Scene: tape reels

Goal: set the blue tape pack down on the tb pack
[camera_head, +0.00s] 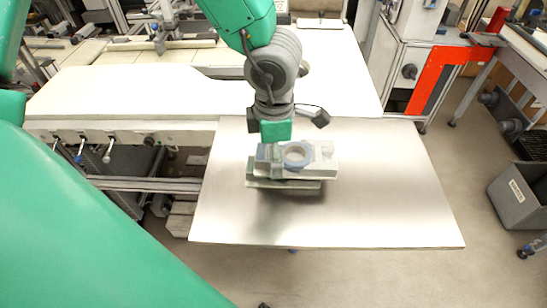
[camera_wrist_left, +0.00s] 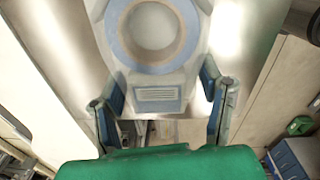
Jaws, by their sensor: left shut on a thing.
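The blue tape pack (camera_head: 322,170) is a pale grey block with a blue ring on top. In the left wrist view the same blue tape pack (camera_wrist_left: 158,94) sits between the fingers, its ring towards the top. My left gripper (camera_head: 267,153) is shut on its left end. It also shows in the left wrist view (camera_wrist_left: 163,84). The tb pack (camera_head: 284,187), a grey-green slab, lies on the metal table directly below, mostly hidden by the upper pack. The upper pack reaches further right than the lower one. I cannot tell whether the two touch. My right gripper is not in view.
The metal table (camera_head: 380,205) is clear around the packs, with open edges at front and right. A white bench (camera_head: 120,95) with a conveyor adjoins it behind. A grey bin (camera_head: 515,195) stands on the floor at the right.

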